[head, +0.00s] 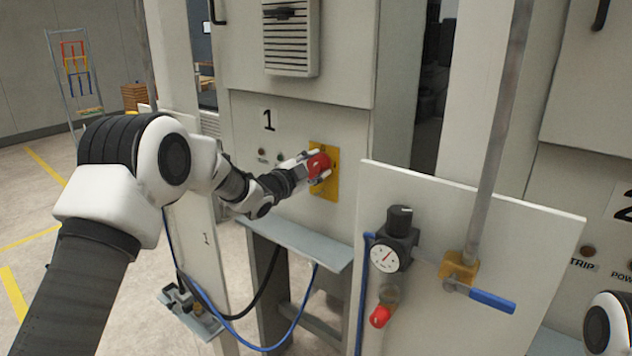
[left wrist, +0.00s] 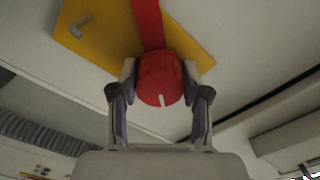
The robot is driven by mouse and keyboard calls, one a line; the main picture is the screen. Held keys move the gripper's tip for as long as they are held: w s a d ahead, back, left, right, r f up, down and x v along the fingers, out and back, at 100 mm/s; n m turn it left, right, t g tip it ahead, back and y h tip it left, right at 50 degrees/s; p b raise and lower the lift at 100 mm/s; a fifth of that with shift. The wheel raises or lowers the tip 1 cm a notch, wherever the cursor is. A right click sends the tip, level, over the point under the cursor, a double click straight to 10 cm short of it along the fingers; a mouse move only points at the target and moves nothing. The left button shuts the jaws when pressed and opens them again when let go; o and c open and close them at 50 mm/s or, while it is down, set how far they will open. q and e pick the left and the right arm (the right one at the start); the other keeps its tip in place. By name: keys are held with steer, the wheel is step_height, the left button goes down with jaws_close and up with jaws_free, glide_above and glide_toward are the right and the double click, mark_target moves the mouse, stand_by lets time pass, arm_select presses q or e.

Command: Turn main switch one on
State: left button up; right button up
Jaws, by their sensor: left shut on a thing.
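Main switch one is a red rotary knob (head: 318,165) on a yellow plate (head: 328,190), on the cabinet panel marked 1 (head: 268,120). My left gripper (head: 312,168) is at the knob with its fingers shut around it. In the left wrist view the red knob (left wrist: 160,80) sits between the two fingertips of my left gripper (left wrist: 160,88), with a white mark on its face. My right gripper is not seen; only a piece of my right arm shows at the lower right.
A panel with a pressure gauge (head: 385,259) and a red-tipped fitting (head: 380,316) stands right of the switch. A blue-handled valve (head: 490,299) is on a vertical pipe. A grey ledge (head: 295,240) and blue hoses are below the switch.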

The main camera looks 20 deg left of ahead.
arm_select(q)
steer(key=m+b, duration=0.2)
steer(key=b, duration=0.1)
steer(key=m+b, duration=0.6)
steer(key=b, duration=0.1)
steer(key=shift+f, duration=0.25)
steer(key=shift+r+m+b, duration=0.25)
steer(key=shift+m+b, duration=0.85)
steer(key=shift+m, duration=0.1)
steer(key=shift+r, duration=0.1)
steer(key=o, duration=1.1)
steer(key=shift+o, duration=0.2)
steer(key=v, duration=1.2)
